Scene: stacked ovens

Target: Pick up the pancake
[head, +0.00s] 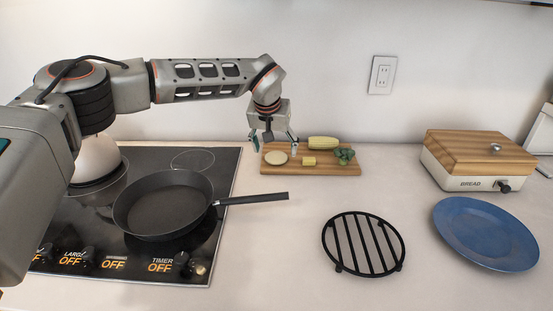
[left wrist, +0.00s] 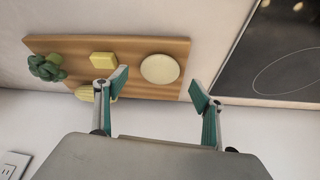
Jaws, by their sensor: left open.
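The pancake is a round, flat, pale disc (head: 276,158) lying near the left end of a wooden cutting board (head: 330,170) at the back of the counter. It also shows in the left wrist view (left wrist: 160,68), whole and unobstructed. My left gripper (head: 274,146) is open and empty, pointing down at the board's left end. In the left wrist view its two green-padded fingers (left wrist: 158,88) stand apart, with the pancake just beyond and between their tips. It does not appear held. My right gripper is in neither view.
On the board are a yellow block (head: 309,161), a corn-like piece (head: 323,143) and broccoli (head: 344,156). A pan (head: 165,207) sits on the cooktop. A black rack (head: 363,243), blue plate (head: 487,233) and bread box (head: 470,160) stand right. Counter in front of the board is clear.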

